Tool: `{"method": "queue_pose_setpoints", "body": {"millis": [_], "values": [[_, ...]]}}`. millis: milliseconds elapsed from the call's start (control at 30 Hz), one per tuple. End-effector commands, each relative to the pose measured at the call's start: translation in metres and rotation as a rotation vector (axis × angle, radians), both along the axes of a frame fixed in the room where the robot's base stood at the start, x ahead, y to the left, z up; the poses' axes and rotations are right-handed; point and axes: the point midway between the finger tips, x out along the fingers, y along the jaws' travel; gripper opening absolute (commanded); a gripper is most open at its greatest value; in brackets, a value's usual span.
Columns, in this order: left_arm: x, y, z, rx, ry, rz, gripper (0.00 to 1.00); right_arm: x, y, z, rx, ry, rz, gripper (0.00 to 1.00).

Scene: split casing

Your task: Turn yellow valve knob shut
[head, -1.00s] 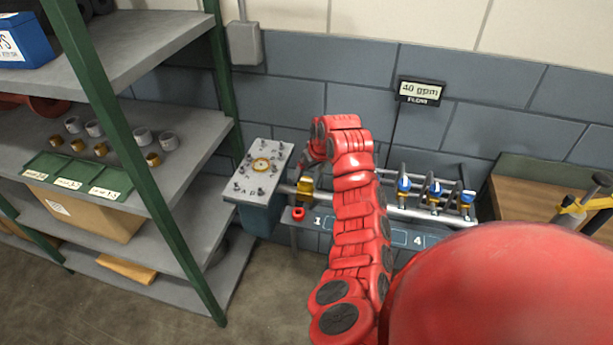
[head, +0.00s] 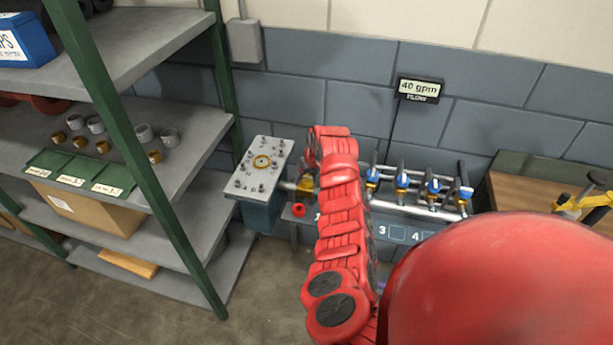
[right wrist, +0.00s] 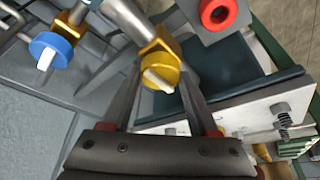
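The yellow valve knob (head: 306,184) is on the left part of the pipe in the head view, partly covered by my right arm. In the right wrist view the yellow knob (right wrist: 160,76), with a white bar across its face, is between the fingertips of my right gripper (right wrist: 160,84). The fingers are apart, one on each side of the knob. I cannot tell whether they touch it. In the head view the fingers are mostly hidden behind the red wrist. The flow display (head: 420,90) reads 40 gpm. My left gripper is not in view.
Several blue valve knobs (head: 402,180) stand along the pipe to the right; one blue knob (right wrist: 50,52) is near the gripper. A red ring-shaped part (head: 298,209) is below the yellow knob. A grey bolted casing (head: 251,184) and a shelf rack (head: 187,140) are at the left.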

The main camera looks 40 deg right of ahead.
Motion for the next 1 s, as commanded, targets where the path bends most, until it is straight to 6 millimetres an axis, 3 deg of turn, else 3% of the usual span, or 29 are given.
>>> {"method": "queue_pose_setpoints", "body": {"millis": [33,233,667,1000], "values": [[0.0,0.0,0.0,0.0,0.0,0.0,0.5,0.0,0.0,0.0,0.0,0.0,0.0,0.4],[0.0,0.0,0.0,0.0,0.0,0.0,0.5,0.0,0.0,0.0,0.0,0.0,0.0,0.05],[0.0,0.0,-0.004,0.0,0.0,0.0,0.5,0.0,0.001,-0.001,-0.004,-0.001,-0.097,0.05],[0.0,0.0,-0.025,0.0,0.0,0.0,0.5,0.002,0.003,-0.004,-0.002,-0.005,-0.38,0.05]]}}
